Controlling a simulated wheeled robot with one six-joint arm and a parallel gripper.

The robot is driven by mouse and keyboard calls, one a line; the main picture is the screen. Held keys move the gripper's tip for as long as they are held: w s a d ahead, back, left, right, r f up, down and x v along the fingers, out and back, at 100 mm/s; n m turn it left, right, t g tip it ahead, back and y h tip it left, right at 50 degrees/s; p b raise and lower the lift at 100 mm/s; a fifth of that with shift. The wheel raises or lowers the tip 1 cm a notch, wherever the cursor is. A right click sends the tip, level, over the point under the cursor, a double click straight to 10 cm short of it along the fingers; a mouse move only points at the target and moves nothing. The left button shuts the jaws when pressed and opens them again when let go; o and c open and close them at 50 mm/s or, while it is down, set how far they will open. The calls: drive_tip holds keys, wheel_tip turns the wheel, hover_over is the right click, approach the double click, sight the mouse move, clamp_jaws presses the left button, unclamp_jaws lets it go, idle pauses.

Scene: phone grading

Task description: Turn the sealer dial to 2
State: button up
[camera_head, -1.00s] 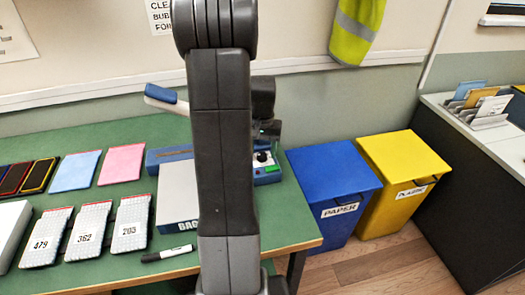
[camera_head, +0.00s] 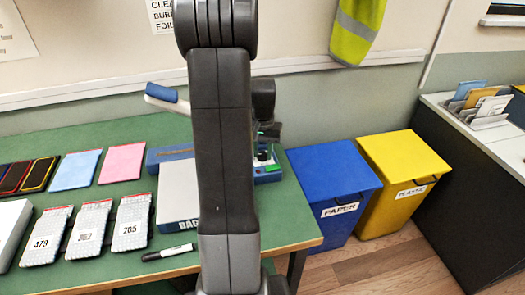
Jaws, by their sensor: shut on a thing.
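The blue sealer (camera_head: 170,155) stands at the back of the green table, its middle hidden behind my arm. Its lever with a blue handle (camera_head: 162,92) is raised at the left. At its right end is a control panel with a black dial (camera_head: 262,155) and a green part beside it. The dial's number marks are too small to read. My gripper (camera_head: 267,138) points down over the panel, right of my arm, and is shut on the dial. The fingertips are small and partly hidden.
Bubble-wrapped phones (camera_head: 132,222), pink and blue pouches (camera_head: 122,163) and a marker (camera_head: 168,252) lie on the green table (camera_head: 110,272). A white box (camera_head: 178,200) stands before the sealer. Blue (camera_head: 335,185) and yellow (camera_head: 405,175) bins stand right of the table.

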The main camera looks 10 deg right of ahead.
sight(263, 154)
drive_tip(key=shift+m, duration=3)
drive_tip(key=o, duration=1)
drive_tip(key=shift+c, duration=0.2)
wheel_tip(263, 154, up, 14)
drive_tip(key=shift+b, duration=0.35)
drive_tip(key=shift+f, duration=0.15)
